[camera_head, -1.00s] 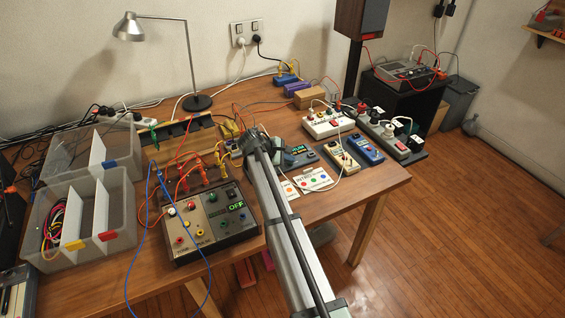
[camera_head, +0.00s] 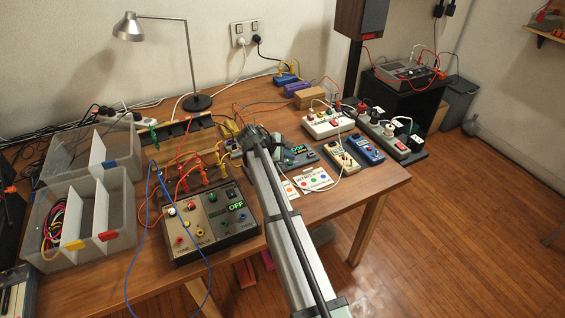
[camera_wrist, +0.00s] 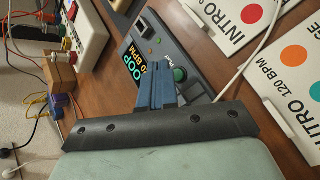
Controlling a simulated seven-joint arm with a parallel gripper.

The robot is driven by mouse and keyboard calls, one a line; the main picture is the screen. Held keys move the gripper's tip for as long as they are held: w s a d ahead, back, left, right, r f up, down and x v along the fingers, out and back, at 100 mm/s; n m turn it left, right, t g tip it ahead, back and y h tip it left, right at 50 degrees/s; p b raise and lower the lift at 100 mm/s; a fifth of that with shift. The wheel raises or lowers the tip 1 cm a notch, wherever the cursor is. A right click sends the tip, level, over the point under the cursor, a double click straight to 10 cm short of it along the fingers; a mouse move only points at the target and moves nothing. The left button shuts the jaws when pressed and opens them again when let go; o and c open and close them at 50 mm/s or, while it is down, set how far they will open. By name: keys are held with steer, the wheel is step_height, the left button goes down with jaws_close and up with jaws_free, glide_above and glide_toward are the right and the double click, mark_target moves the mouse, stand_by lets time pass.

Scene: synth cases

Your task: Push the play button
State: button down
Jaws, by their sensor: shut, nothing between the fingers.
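A grey-blue device (camera_head: 300,158) lies on the table just right of my gripper in the head view. In the wrist view this device (camera_wrist: 172,50) has a lit display (camera_wrist: 135,75) reading partly "OOP" and "BPM". A round green button (camera_wrist: 180,74) is on its face, with a small, partly covered label beside it. My gripper (camera_wrist: 155,66) is shut and empty, its blue fingers over the device between the display and the green button. I cannot tell whether they touch it. In the head view my arm hides the fingertips.
Cards (camera_head: 313,180) reading "INTRO" lie in front of the device. A white power strip (camera_head: 328,124) and a blue meter (camera_head: 366,150) stand to its right. A control box (camera_head: 212,228) showing "OFF" and cables lie left of my arm.

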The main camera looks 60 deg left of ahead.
mark_target(288, 165)
step_height(288, 165, up, 5)
steer(key=shift+r, duration=0.1)
stand_by(0.5)
